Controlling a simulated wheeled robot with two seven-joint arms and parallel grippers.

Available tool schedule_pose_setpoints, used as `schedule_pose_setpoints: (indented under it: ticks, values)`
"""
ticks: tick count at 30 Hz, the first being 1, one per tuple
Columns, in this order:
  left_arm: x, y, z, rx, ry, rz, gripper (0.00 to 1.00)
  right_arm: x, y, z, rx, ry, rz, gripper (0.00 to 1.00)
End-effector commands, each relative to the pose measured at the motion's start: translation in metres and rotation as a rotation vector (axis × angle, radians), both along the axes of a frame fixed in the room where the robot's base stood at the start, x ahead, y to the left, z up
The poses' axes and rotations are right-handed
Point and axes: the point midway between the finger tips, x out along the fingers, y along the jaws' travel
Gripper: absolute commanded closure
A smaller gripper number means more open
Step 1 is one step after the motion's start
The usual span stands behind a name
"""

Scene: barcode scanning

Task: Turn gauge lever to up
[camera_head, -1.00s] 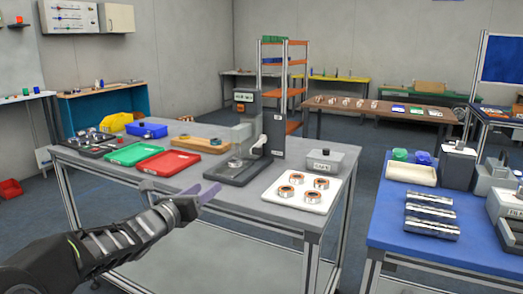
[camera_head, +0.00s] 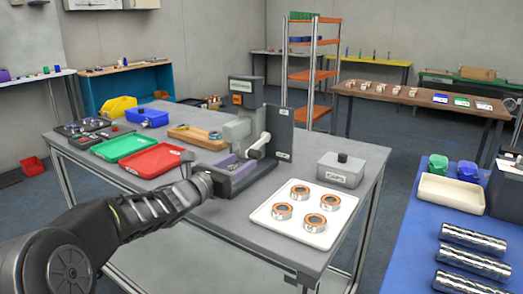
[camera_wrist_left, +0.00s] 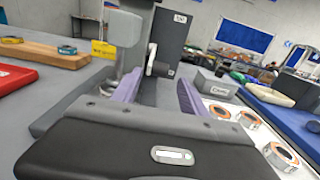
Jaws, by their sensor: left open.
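The grey gauge stand (camera_head: 243,98) is on the grey table in the head view. Its lever (camera_head: 258,146), a light arm with a dark knob, sits on the side facing the white tray. In the left wrist view the lever (camera_wrist_left: 151,60) stands beyond the fingers, roughly between them, with its dark knob pointing right. My left gripper (camera_head: 232,168) is at the front of the gauge base. In the left wrist view its purple fingers (camera_wrist_left: 158,92) are spread with nothing between them, apart from the lever. My right gripper is not in view.
A white tray (camera_head: 261,214) with several orange-and-silver rings lies right of the gauge. A grey box (camera_head: 340,170) stands behind it. Red (camera_head: 150,161) and green (camera_head: 108,154) trays and a wooden block (camera_head: 197,136) lie left.

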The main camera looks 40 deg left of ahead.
Motion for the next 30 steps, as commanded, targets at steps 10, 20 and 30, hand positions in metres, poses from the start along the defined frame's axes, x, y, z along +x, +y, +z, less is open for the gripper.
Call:
schedule_pose_setpoints:
  ticks: [10, 20, 30]
  values:
    - [0.006, 0.000, 0.000, 0.000, 0.001, 0.000, 0.49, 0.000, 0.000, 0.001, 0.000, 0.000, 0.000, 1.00]
    - [0.052, 0.000, 0.000, 0.002, 0.003, -0.002, 0.49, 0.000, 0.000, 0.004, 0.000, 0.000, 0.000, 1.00]
    - [0.078, 0.002, 0.000, -0.001, -0.001, 0.000, 0.49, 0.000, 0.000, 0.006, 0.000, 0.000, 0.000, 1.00]
